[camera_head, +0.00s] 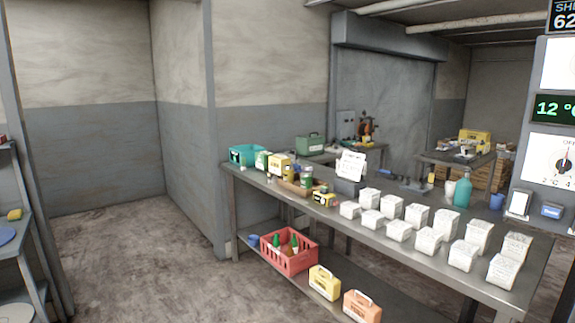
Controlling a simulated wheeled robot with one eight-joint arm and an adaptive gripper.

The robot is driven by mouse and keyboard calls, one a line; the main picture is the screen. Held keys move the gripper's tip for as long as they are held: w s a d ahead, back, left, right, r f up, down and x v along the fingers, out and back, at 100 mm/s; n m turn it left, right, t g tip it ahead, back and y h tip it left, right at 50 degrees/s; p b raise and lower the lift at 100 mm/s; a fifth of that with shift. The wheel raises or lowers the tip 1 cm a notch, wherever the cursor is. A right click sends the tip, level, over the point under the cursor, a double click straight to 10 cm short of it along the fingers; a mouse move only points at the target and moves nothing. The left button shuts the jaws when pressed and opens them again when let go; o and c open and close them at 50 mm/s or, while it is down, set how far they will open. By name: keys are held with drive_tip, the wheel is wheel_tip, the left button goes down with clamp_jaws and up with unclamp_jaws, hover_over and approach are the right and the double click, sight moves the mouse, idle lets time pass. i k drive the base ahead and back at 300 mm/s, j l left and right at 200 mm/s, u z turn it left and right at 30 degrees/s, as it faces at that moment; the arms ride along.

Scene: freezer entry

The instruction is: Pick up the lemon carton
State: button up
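A yellow carton (324,282) with a pale front label and a handle-like top stands on the low shelf under the long metal table. An orange carton (362,306) of similar shape stands to its right. A yellow and white box (279,164) stands on the table top near its far left end. The labels are too small to read, so I cannot tell for certain which one is the lemon carton. My gripper is not in view.
The long metal table (400,245) bears several white boxes (428,240). A red crate (290,262) with bottles sits left of the yellow carton on the low shelf. The floor (150,265) left of the table is clear. A shelf unit (35,250) stands at the left edge.

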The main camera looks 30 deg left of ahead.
sight(277, 163)
drive_tip(key=u, duration=0.85)
drive_tip(key=i+j, duration=1.05)
drive_tip(key=j, duration=0.3)
drive_tip(key=i+j, duration=1.1)
drive_tip(key=j, duration=0.2)
drive_tip(key=i+l+z, duration=0.1)
drive_tip(key=i+z, duration=0.3)
drive_tip(key=i, duration=0.5)
drive_tip(key=i+j+z, duration=0.2)
drive_tip(key=i+z, duration=0.15)
drive_tip(key=i, duration=1)
